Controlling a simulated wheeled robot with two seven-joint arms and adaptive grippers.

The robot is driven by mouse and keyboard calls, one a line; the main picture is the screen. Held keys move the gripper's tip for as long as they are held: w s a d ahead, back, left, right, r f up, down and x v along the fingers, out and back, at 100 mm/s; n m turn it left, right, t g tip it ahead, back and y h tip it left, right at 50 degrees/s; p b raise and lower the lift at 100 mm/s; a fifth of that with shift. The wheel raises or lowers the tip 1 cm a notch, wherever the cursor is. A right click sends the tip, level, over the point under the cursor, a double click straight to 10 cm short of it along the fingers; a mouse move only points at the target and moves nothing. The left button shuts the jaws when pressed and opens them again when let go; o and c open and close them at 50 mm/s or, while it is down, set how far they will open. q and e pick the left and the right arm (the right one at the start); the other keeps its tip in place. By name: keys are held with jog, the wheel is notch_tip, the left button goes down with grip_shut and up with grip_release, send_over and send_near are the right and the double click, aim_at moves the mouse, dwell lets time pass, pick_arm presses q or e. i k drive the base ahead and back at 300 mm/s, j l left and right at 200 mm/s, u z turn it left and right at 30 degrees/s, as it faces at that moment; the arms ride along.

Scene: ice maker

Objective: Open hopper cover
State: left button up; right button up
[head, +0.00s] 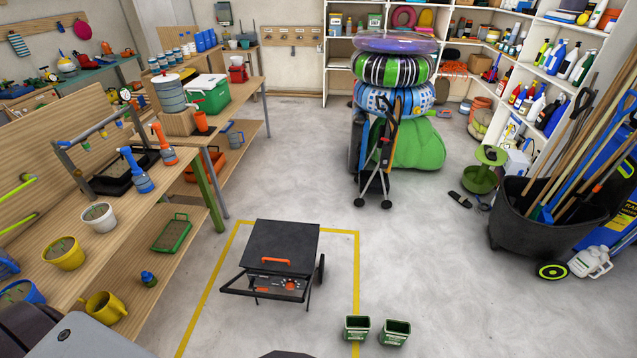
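A black, boxy machine on legs with a wheel stands on the floor in the lower middle. Its flat black hopper cover (281,243) lies shut on top, with an orange handle (276,261) near its front edge. A black push bar (262,292) runs across the front, before a panel with orange parts (280,284). Neither of my grippers shows; only what look like parts of my own body enter at the lower left and bottom edge.
Yellow floor lines (357,270) frame the machine. Two green bins (396,332) stand to its right front. A wooden workbench (130,235) with pots runs along the left. A dark tool cart (535,222) stands at right. The floor between is mostly clear.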

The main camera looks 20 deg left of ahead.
aim_at(272, 245)
jog(key=j+u, duration=0.1)
jog(key=u, duration=0.35)
jog(key=k+j+u, duration=0.1)
jog(key=u, duration=0.35)
jog(key=i+l, duration=0.15)
jog(key=l, duration=0.15)
jog(key=i+l+u, duration=0.1)
jog(key=l, duration=0.25)
jog(key=i+l+u, duration=0.1)
jog(key=l, duration=0.2)
